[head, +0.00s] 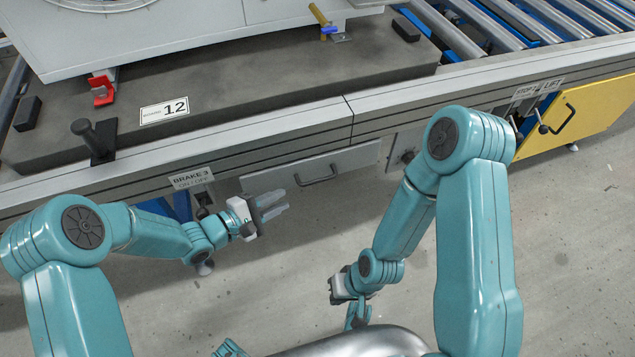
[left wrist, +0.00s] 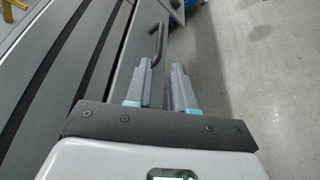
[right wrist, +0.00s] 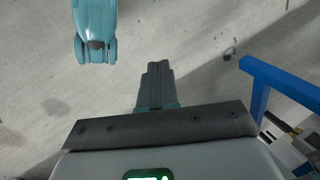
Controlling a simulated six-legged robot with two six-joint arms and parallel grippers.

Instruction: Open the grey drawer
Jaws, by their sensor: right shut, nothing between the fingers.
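The grey drawer (head: 352,161) is a long front panel under the edge of the conveyor bench, and it looks shut. Its dark bar handle (head: 317,178) sits near the middle of the front. My left gripper (head: 274,205) is open and empty, in front of the drawer and to the left of the handle. In the left wrist view the fingers (left wrist: 160,88) are apart, with the handle (left wrist: 157,43) beyond their tips, not between them. My right gripper (head: 356,314) hangs low, away from the drawer; in the right wrist view its fingers (right wrist: 157,84) are together over the floor.
A brake label (head: 192,178) hangs left of the drawer, near my left forearm. A yellow cabinet (head: 592,112) with a black handle stands at the right. A blue frame bar (right wrist: 278,82) shows in the right wrist view. The floor before the drawer is clear.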

